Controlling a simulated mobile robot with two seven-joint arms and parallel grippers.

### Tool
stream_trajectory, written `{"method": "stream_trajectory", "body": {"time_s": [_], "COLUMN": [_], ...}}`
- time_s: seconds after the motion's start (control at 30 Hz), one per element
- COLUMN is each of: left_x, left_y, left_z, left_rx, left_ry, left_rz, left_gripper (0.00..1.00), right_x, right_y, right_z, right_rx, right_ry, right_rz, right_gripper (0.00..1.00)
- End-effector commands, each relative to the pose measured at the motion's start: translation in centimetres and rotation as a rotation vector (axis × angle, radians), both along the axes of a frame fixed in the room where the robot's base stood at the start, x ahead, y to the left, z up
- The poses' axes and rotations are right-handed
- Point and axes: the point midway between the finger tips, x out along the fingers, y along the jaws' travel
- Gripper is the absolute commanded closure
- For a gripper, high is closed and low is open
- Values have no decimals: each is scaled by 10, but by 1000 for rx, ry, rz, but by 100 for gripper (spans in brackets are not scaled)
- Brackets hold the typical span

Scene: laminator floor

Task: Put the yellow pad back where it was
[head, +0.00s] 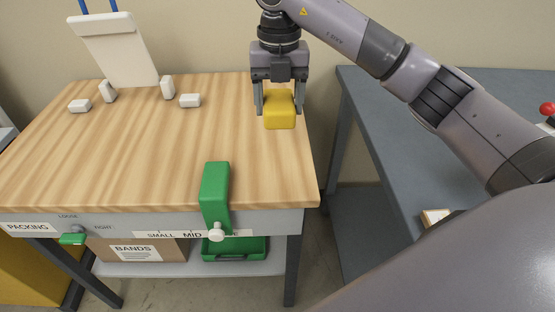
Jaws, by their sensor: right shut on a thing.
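The yellow pad (280,111) is a small rounded block at the far right part of the wooden bench top. My right gripper (279,98) points down from above and is shut on the yellow pad, with one finger on each side. I cannot tell whether the pad's underside touches the wood. My left gripper is not in the head view.
The wooden bench (130,150) has a clear middle. Several white blocks (190,100) lie near a tilted white board (115,50) at the back. A green clamp-like piece (215,190) stands at the front edge. A grey table (460,95) is to the right, across a gap.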

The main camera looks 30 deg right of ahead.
Motion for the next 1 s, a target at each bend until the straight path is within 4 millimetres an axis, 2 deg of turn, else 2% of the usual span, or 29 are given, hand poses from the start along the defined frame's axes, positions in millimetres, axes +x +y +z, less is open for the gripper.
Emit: {"method": "stream_trajectory", "body": {"time_s": [0.03, 0.1, 0.3, 0.4, 0.63, 0.83, 1.0], "left_x": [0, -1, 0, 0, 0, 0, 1], "left_y": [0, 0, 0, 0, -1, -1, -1], "left_z": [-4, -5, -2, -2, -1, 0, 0], "left_rx": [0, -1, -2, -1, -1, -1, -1], "left_ry": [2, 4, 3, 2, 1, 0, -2], "left_rz": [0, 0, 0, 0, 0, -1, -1], "left_gripper": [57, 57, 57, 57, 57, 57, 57], "right_x": [-1, -1, -1, 0, 0, 0, 0], "right_y": [0, 0, 0, 0, 0, 0, 0], "right_z": [-17, -36, -81, -95, -112, -141, -145], "right_rx": [1, 0, 0, 0, 0, 1, 0], "right_ry": [5, 5, 4, 2, 2, 2, -2], "right_rz": [1, 1, 1, 1, 0, 1, 1], "right_gripper": [63, 63, 63, 63, 63, 63, 63]}}
